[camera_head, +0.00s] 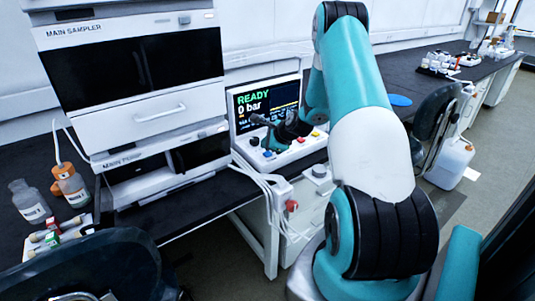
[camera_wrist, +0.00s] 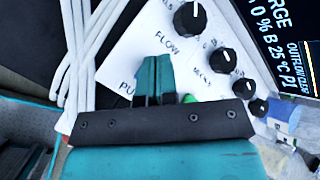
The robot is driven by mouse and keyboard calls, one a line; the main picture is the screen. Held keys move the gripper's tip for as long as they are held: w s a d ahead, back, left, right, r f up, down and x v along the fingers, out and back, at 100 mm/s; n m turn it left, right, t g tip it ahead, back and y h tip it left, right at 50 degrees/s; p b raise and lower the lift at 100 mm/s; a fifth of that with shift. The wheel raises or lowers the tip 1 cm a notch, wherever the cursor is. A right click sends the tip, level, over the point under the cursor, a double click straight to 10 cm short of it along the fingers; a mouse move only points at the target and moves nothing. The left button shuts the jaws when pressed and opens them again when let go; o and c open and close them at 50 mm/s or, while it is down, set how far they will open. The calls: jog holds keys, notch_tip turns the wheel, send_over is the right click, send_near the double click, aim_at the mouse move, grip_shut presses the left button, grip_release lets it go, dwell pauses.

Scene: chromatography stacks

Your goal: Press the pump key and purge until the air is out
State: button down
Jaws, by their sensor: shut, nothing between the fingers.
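The control unit's screen (camera_head: 266,103) reads READY and 0 bar in the head view. Its sloped white key panel (camera_head: 298,151) carries coloured keys and a black knob (camera_head: 254,141). My gripper (camera_head: 256,119) is shut and empty, low over the left part of this panel. In the wrist view the shut fingers (camera_wrist: 154,68) lie over the panel between the printed FLOW and a label starting "PU". A green key (camera_wrist: 188,98) shows partly behind the fingers. Several black knobs (camera_wrist: 188,17) line the panel. Whether the fingertips touch a key I cannot tell.
The sampler stack (camera_head: 130,70) stands close on the left. White tubes (camera_head: 262,182) hang over the bench edge; they also run beside the fingers in the wrist view (camera_wrist: 80,60). Bottles (camera_head: 30,205) stand at the far left. A stool (camera_head: 433,115) is at the right.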

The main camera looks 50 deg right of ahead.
aim_at(267, 154)
dwell(0.3)
jog(key=shift+f, duration=0.4)
jog(key=shift+f+b, duration=0.45)
jog(key=shift+f, duration=0.1)
dwell(0.6)
jog(key=shift+r, duration=0.15)
jog(key=shift+r+p, duration=0.8)
notch_tip(267, 154, up, 5)
jog(key=p, duration=0.4)
jog(key=shift+r, duration=0.1)
dwell(0.7)
